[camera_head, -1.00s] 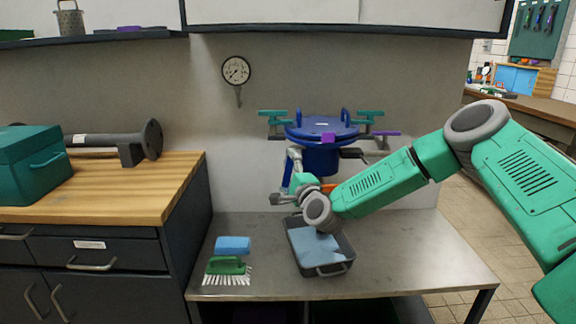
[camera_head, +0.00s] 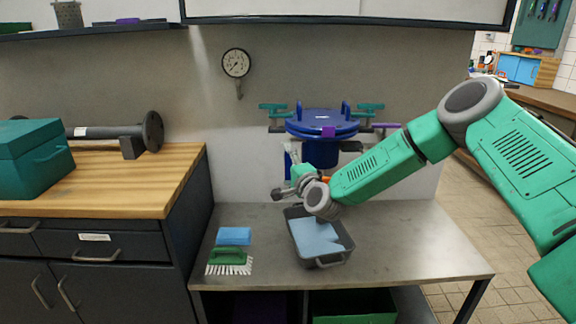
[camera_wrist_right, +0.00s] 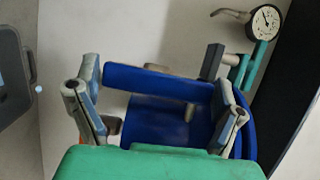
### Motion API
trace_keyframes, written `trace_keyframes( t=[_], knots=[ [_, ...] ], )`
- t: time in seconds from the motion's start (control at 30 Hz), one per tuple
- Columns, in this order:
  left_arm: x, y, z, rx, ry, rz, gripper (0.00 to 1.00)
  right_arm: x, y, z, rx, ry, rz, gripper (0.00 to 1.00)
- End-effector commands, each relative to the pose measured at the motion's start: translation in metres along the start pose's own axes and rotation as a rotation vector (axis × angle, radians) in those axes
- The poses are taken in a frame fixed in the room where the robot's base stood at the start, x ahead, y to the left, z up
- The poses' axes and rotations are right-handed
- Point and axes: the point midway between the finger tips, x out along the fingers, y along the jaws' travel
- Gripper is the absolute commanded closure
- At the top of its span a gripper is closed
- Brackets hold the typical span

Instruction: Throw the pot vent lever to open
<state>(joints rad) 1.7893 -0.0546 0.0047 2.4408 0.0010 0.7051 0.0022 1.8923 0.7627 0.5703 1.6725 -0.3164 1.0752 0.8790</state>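The blue pot (camera_head: 322,150) has a domed lid with two upright handles, teal clamps and a purple front tab. It is mounted near the wall above the metal table. A dark bar with a purple end (camera_head: 386,126) sticks out at its right; I cannot tell for sure which part is the vent lever. My right gripper (camera_head: 289,174) is in front of the pot's lower left. In the wrist view its fingers (camera_wrist_right: 158,105) are spread wide, empty, with the blue pot (camera_wrist_right: 165,122) behind them. My arm hides part of the pot's lower side. My left gripper is not in view.
A dark tray with blue contents (camera_head: 335,259) stands on the metal table (camera_head: 420,255) below my right wrist. A blue sponge (camera_head: 234,236) and green brush (camera_head: 228,256) lie left of it. A pressure gauge (camera_head: 236,63) hangs on the wall. The table's right side is clear.

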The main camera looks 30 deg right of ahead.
Motion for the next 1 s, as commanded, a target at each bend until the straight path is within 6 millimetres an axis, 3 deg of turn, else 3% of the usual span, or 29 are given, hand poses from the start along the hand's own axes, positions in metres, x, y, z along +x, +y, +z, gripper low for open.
trace_keyframes(
  t=[0.4, 0.8, 1.0],
  knots=[
    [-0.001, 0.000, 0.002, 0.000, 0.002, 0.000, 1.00, -0.009, 0.000, 0.000, 0.001, -0.001, 0.001, 0.00],
    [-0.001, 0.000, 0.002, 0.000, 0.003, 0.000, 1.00, -0.087, 0.003, 0.000, 0.004, -0.001, 0.004, 0.00],
    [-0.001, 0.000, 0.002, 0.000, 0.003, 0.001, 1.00, -0.112, 0.003, 0.000, 0.002, -0.002, 0.004, 0.00]
  ],
)
